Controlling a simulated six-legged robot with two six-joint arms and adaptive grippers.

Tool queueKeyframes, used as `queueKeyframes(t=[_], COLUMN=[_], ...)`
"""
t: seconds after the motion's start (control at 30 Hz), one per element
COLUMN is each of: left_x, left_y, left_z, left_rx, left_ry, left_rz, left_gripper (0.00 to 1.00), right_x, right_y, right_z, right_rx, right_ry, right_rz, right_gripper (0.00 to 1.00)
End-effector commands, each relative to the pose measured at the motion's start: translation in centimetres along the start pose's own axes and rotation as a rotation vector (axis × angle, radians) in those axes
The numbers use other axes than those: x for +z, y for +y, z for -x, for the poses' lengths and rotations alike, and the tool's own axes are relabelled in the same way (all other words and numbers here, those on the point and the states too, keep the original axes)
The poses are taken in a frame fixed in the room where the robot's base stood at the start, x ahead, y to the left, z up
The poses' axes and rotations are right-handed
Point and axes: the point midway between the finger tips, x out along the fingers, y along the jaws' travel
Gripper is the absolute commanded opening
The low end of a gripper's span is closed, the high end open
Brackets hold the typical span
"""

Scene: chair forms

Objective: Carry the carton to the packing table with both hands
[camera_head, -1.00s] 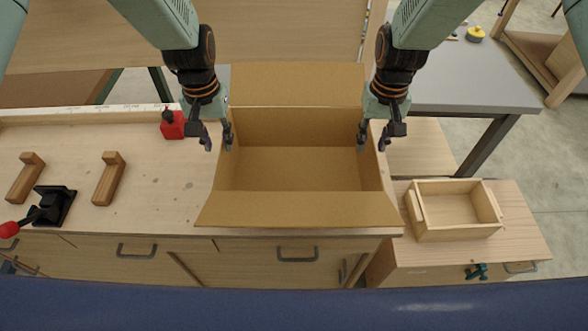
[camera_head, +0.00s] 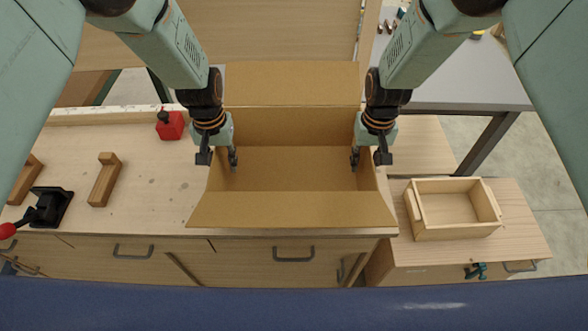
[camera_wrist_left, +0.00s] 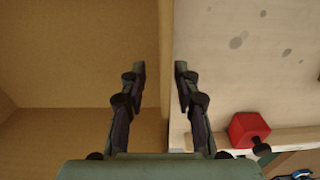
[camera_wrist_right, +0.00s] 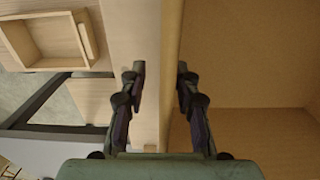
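The open brown carton (camera_head: 290,209) stands on the wooden workbench, empty, its near and far flaps folded out. My left gripper (camera_head: 219,160) is at its left side wall, with one finger inside and one outside. In the left wrist view the open fingers lie either side of the wall edge (camera_wrist_left: 166,60), with gaps. My right gripper (camera_head: 368,160) straddles the right side wall in the same way. In the right wrist view that wall (camera_wrist_right: 172,50) runs between the open fingers. A grey-topped table (camera_head: 470,80) stands at back right; I cannot tell if it is the packing table.
A small wooden tray (camera_head: 455,230) sits on a lower cabinet (camera_head: 515,225) at right.

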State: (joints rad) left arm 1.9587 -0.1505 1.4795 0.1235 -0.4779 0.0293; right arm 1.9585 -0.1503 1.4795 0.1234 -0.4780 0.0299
Motion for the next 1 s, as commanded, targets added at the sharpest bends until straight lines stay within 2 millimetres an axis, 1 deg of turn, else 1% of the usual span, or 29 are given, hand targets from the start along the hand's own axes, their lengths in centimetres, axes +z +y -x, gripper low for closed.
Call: queueKeyframes(t=[0.17, 0.53, 1.0], left_x=[0.01, 0.01, 0.03], left_y=[-0.02, 0.0, -0.01], left_z=[0.01, 0.02, -0.02], left_rx=[0.0, 0.0, 0.0], left_ry=[0.0, 0.0, 0.0], left_rz=[0.001, 0.0, 0.0], left_gripper=[0.31, 0.0, 0.0], right_x=[-0.01, 0.01, 0.01], right_y=[-0.01, 0.0, 0.0], right_z=[0.02, 0.03, 0.02], right_rx=[0.0, 0.0, 0.0], right_ry=[0.0, 0.0, 0.0], right_rz=[0.0, 0.0, 0.0], right_gripper=[0.31, 0.0, 0.0])
